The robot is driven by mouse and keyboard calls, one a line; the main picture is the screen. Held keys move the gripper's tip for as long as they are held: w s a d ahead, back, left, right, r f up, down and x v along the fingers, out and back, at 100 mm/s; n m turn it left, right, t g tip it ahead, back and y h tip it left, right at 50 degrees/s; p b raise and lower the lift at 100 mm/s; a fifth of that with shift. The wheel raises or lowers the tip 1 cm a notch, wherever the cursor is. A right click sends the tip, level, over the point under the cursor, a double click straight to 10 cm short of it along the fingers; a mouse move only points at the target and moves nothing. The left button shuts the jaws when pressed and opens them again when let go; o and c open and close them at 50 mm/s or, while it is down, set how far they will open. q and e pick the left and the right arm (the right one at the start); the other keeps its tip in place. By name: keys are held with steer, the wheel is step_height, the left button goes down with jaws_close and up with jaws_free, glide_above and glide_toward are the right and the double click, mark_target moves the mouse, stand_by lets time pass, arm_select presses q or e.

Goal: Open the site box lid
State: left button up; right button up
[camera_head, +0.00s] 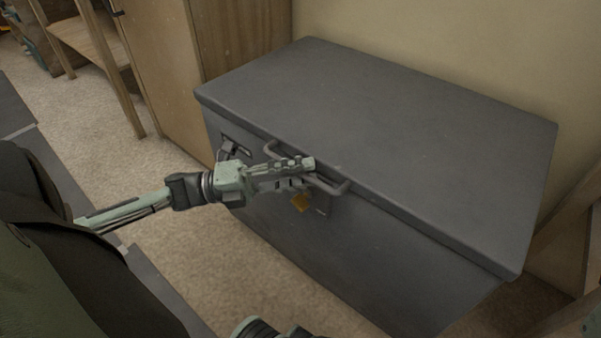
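The site box is a large dark grey chest, and its lid (400,130) lies flat and closed on the body (330,250). A grey bar handle (338,188) sticks out along the front edge of the lid. My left gripper (300,168) lies across the middle of this handle and hides part of it. The fingers show side-on, so I cannot tell whether they are closed around the bar or only beside it. My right gripper's fingers do not show.
A wooden cabinet (235,40) stands close behind the box's left end, and a plain wall (450,40) runs behind it. Wooden framing (570,235) is near its right end. Carpeted floor (190,255) is open in front of the box.

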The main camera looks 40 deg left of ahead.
arm_select(q)
steer(key=shift+c, duration=0.2)
jaws_close()
stand_by(0.4)
